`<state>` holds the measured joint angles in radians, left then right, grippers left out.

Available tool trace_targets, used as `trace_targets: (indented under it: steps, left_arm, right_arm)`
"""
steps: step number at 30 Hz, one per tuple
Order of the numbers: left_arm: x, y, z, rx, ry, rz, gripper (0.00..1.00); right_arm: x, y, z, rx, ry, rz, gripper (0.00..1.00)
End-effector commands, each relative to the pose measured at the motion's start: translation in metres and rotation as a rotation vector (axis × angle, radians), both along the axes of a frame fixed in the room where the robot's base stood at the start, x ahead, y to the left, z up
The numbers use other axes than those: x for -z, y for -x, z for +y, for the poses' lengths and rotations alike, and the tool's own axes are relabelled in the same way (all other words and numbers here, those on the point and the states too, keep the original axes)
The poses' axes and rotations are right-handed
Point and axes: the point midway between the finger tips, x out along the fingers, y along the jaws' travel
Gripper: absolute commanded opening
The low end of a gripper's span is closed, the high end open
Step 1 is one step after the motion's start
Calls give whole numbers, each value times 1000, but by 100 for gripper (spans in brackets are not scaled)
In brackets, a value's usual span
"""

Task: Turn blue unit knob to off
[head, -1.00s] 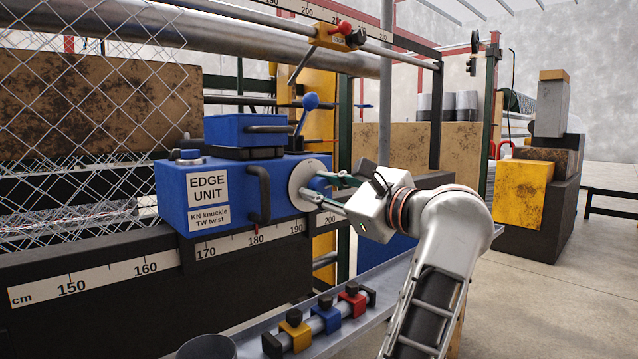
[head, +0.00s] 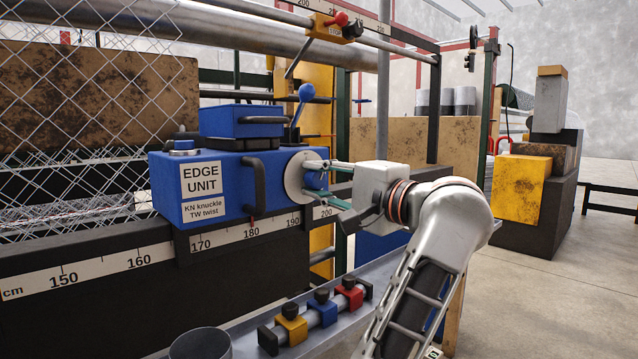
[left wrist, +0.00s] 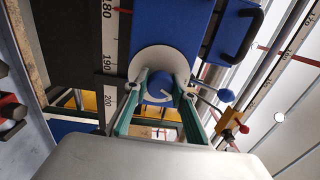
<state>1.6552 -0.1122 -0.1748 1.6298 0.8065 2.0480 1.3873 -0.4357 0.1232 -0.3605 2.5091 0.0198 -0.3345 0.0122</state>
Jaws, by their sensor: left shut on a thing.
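The blue edge unit (head: 221,190), with its "EDGE UNIT" and "KN knuckle TW twist" labels, sits on the machine's rail. On its right end is a pale round dial plate (head: 293,178) with a blue knob (head: 315,181) in its middle. My left gripper (head: 311,180) is shut on the knob, one finger above it and one below in the head view. In the left wrist view the knob (left wrist: 160,87) shows between the two green-sided fingers, with the plate behind it. Any off mark is too small to read. My right gripper is not in view.
A blue-balled lever (head: 304,94) stands behind the unit, and a black handle (head: 254,185) is on its front. Below, a grey tray (head: 385,262) carries a bar with yellow, blue and red clamps (head: 322,308). Chain-link mesh (head: 85,110) hangs at the left.

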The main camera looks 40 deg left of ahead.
Motion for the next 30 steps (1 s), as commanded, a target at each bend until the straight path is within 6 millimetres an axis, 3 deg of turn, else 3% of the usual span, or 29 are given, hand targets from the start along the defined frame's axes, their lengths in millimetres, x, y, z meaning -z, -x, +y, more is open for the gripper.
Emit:
trace_targets:
  steps: [15, 30]
  left_arm:
    - [0, -1, 1, 0, 28, -387, 4]
    - [-3, 0, 0, 1, 37, -496, 4]
  right_arm:
    - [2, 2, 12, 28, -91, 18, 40]
    - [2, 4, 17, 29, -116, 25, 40]
